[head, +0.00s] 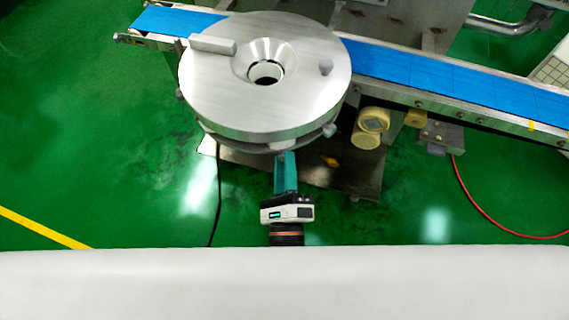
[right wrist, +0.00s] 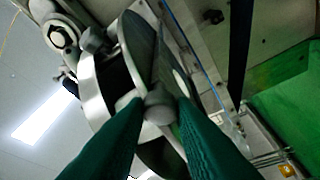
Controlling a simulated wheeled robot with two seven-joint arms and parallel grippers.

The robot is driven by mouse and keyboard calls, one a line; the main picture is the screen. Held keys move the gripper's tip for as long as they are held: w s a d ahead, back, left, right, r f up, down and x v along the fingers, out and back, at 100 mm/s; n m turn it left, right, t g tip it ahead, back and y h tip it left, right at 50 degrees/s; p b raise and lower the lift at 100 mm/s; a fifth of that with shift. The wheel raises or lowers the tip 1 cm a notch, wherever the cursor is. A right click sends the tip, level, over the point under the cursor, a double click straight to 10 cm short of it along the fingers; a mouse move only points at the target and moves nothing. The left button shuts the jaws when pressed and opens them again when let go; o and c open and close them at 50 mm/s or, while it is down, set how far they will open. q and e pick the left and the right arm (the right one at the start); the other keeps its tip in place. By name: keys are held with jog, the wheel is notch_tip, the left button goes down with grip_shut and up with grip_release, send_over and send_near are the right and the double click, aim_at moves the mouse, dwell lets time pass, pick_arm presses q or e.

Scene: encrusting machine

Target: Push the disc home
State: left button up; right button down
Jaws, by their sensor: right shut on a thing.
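The large round steel disc (head: 225,85) with a funnel-like centre hole lies on the machine in the head view. A lower round plate (head: 318,138) shows under its front edge. My right gripper (head: 286,158) has teal fingers that reach up to the disc's near edge, and its fingertips are partly hidden under it. In the right wrist view my right gripper (right wrist: 160,112) is shut on a grey knob (right wrist: 158,100) at the edge of the round metal part (right wrist: 138,45). How far the disc is seated cannot be told. My left gripper is not in view.
A blue conveyor belt (head: 430,75) runs behind the disc from upper left to right. A cream motor (head: 370,125) sits below it on the right. A red hose (head: 480,205) lies on the green floor. The floor left of the machine is mostly clear.

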jog(key=w+d, duration=0.1)
jog(key=w, duration=0.2)
jog(key=w+d, duration=0.1)
jog(key=w, duration=0.2)
jog(key=w+d, duration=0.1)
jog(key=w, duration=0.2)
jog(key=shift+w+p, duration=0.25)
jog(key=shift+p, duration=0.05)
jog(key=c, duration=1.2)
grip_release()
jog(key=shift+s, duration=0.1)
jog(key=b+v, duration=0.2)
jog(key=v, duration=1)
